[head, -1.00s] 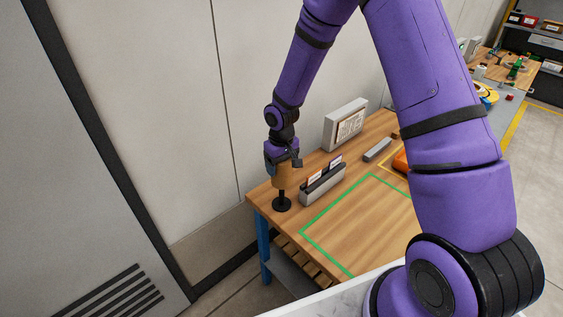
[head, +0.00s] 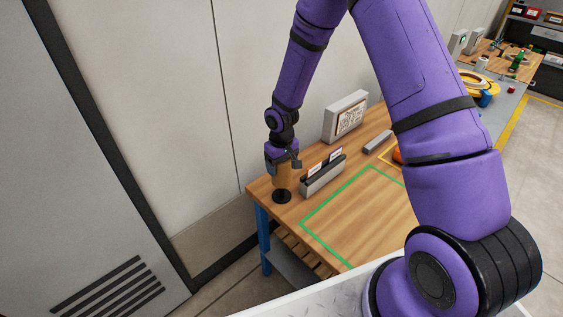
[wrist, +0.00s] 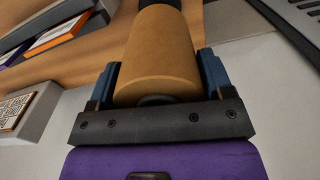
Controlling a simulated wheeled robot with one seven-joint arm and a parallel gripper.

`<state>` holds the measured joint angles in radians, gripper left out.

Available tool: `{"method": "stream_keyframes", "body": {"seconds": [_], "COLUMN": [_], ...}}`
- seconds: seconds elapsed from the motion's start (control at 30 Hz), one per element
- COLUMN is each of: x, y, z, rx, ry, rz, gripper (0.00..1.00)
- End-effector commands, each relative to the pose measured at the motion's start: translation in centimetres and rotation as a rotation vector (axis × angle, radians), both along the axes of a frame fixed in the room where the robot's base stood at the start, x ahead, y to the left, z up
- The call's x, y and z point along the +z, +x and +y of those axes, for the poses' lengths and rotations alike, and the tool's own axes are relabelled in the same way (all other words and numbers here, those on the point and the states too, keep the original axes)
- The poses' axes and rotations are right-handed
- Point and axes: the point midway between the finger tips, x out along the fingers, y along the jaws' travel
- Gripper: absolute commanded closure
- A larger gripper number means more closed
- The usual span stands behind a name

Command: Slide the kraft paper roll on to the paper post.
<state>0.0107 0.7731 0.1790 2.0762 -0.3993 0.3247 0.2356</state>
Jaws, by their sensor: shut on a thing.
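The kraft paper roll (head: 282,177) is a tan cylinder, upright in the head view, in my gripper (head: 282,163) at the table's left corner. In the wrist view the roll (wrist: 160,55) fills the space between the two blue fingers of my gripper (wrist: 158,80), which is shut on it. The paper post's round black base (head: 282,196) stands on the table directly below the roll. Only a short gap, if any, shows between roll and base. The post's shaft is hidden, and the roll appears to be around it. A dark round end shows in the roll's near face.
A grey holder with cards (head: 323,178) stands close to the right of the post. A panel with a printed code (head: 346,117) stands behind. A green outline (head: 335,210) marks clear table top (head: 365,210). The wall is close behind.

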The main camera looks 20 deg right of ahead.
Motion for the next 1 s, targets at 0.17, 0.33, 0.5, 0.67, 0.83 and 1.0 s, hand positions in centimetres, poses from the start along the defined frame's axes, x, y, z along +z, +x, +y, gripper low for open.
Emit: {"method": "stream_keyframes", "body": {"seconds": [0.17,0.33,0.5,0.67,0.83,1.0], "x": [-0.7,-1.2,-1.8,-2.3,-2.7,-2.8], "y": [0.0,0.0,0.0,0.0,0.0,0.0], "z": [0.0,0.0,0.0,0.0,0.0,0.0], "rx": [0.000,0.000,0.000,0.001,0.000,0.000], "ry": [0.000,0.000,0.000,0.000,0.000,0.000], "rz": [0.000,0.000,0.001,0.000,-0.001,-0.001], "gripper": [0.83,0.83,0.83,0.83,0.83,0.83]}}
